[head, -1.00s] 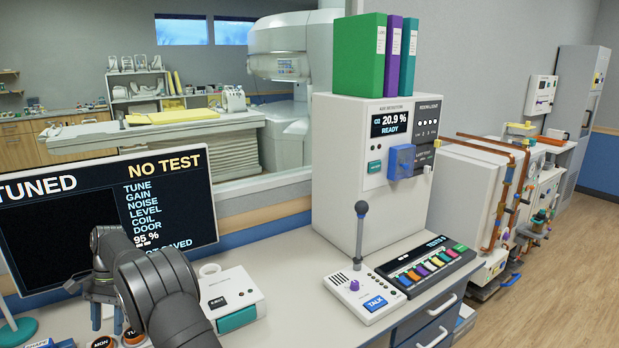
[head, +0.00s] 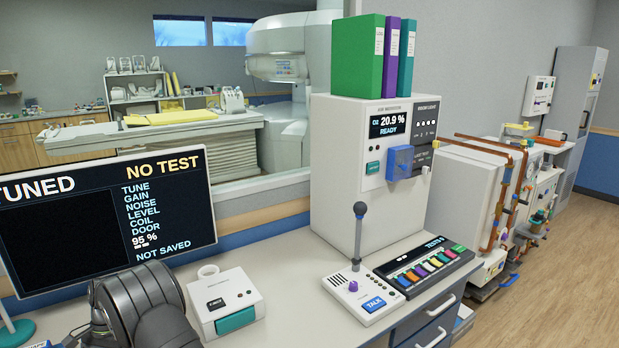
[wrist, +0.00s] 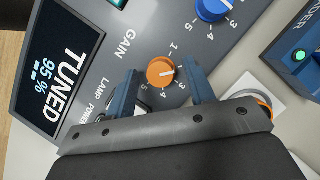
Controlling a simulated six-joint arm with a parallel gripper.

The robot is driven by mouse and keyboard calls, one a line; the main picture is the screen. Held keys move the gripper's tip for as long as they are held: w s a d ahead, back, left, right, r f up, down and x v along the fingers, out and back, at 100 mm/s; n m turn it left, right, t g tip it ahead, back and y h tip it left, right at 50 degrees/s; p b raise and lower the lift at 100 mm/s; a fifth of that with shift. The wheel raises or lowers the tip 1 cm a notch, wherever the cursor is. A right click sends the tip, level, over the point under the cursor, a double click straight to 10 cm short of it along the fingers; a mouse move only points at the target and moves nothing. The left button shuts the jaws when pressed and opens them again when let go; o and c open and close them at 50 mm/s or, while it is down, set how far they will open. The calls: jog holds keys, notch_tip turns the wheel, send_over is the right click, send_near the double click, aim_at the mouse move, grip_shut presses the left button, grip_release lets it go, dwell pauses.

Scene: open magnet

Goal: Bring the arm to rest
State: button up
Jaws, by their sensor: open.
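My gripper (wrist: 160,70) shows in the wrist view with its two blue fingers spread apart. Between the fingertips in that picture is an orange knob (wrist: 162,73) on a grey panel (wrist: 130,35) with a numbered scale. I cannot tell how far above the knob the fingers are. Nothing is seen held. In the head view my arm fills the lower left, and the gripper itself is hidden or out of frame there.
A blue knob (wrist: 213,8) and a small screen reading TUNED 95 % (wrist: 55,65) are near. In the head view a monitor (head: 100,220), a white box with a teal front (head: 226,302), a talk console (head: 362,298) and an analyser cabinet (head: 345,200) stand on the desk.

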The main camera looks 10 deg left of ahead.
jog(key=d+v, duration=0.1)
jog(key=v, duration=1.7)
jog(key=x, duration=1.2)
jog(key=a+x, duration=0.1)
jog(key=x, duration=0.5)
jog(key=shift+s+f, duration=0.1)
jog(key=shift+d+m+y, duration=0.15)
jog(key=shift+m+y, duration=0.25)
jog(key=shift+m, duration=0.6)
jog(key=shift+m+y, duration=0.4)
jog(key=shift+m, duration=0.7)
jog(key=m+y, duration=0.1)
jog(key=m, duration=0.2)
jog(key=m+t+y, duration=0.1)
jog(key=m, duration=0.2)
jog(key=shift+d+t, duration=0.15)
jog(key=shift+t, duration=0.15)
jog(key=shift+v, duration=2.7)
